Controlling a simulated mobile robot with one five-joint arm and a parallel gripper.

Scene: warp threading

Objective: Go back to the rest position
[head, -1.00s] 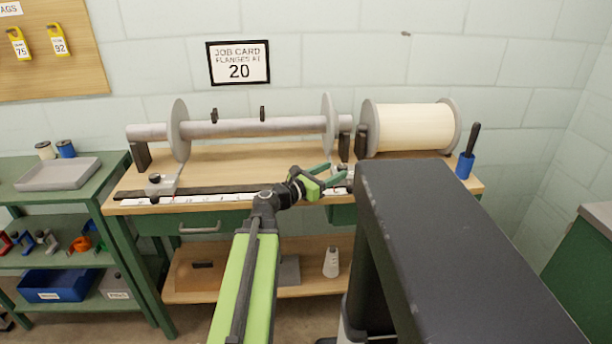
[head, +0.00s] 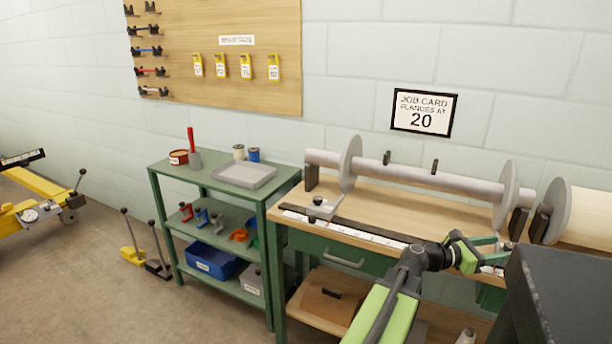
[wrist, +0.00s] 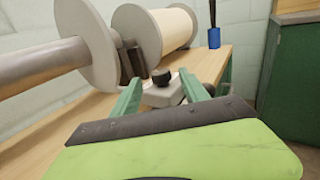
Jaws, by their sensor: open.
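My gripper (head: 487,241) is in front of the right part of the bench, near the white scale along its front edge. Its green fingers are spread in the wrist view (wrist: 160,92), with nothing held between them. Beyond the fingertips is a small grey block with a black knob (wrist: 161,76); I cannot tell whether they touch it. The grey beam with flanges (head: 430,178) lies across its supports behind my gripper. The job card (head: 423,111) on the wall reads "FLANGES AT 20".
A cream-wound spool (head: 585,212) sits at the right of the wooden bench (head: 400,212). A green shelf cart (head: 205,183) with a grey tray (head: 245,174) stands to the left. Yellow tags (head: 246,67) hang on a pegboard. Floor at the lower left (head: 90,300) is clear.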

